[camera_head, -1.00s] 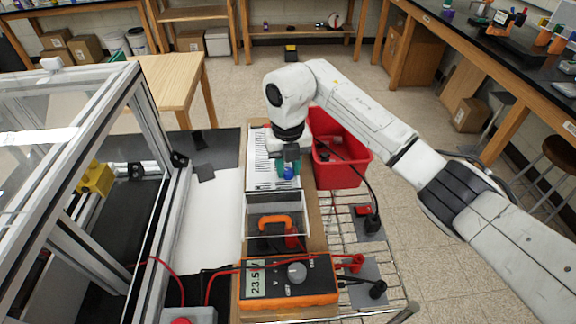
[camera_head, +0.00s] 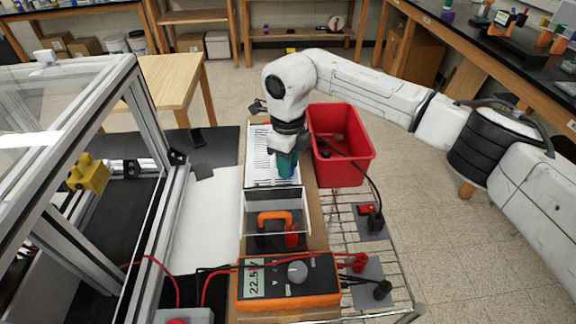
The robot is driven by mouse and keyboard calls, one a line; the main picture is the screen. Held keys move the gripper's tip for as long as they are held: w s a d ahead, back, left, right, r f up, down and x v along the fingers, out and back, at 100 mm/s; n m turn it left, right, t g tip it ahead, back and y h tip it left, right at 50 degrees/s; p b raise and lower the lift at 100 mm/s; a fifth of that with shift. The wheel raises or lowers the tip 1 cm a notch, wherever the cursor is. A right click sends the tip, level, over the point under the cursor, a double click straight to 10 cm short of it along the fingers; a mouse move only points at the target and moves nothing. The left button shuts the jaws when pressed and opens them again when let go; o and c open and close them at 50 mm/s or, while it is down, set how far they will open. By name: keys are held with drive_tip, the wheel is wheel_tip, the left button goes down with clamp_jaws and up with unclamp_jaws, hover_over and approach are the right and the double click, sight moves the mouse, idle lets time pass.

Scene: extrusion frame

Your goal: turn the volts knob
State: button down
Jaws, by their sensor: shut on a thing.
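My gripper (camera_head: 287,165), with dark green fingers, points down at the far end of the narrow bench strip, behind a clear-sided box. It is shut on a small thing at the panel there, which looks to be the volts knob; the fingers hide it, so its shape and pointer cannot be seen. An orange and black meter (camera_head: 325,272) lies at the near end of the strip. Its display (camera_head: 254,278) reads about 22.5. The meter's own grey dial (camera_head: 297,271) stands clear of my gripper.
The clear-sided box (camera_head: 262,200) with an orange handle (camera_head: 275,219) stands between meter and gripper. A red bin (camera_head: 342,165) is close on the right. The aluminium frame (camera_head: 160,180) rises on the left. Red and black leads run beside the meter.

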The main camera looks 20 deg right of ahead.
drive_tip(key=n+b, duration=0.1)
drive_tip(key=n, duration=0.3)
drive_tip(key=shift+n+b, duration=0.3)
drive_tip(key=shift+b, duration=0.05)
drive_tip(key=shift+r+n+b, duration=0.1)
drive_tip(key=shift+n+b, duration=0.5)
drive_tip(key=shift+n, duration=1.4)
drive_tip(key=c, duration=0.9)
unclamp_jaws()
drive_tip(key=shift+o, duration=0.2)
wheel_tip(320, 180, up, 11)
drive_tip(key=b, duration=0.1)
drive_tip(key=shift+b, duration=0.3)
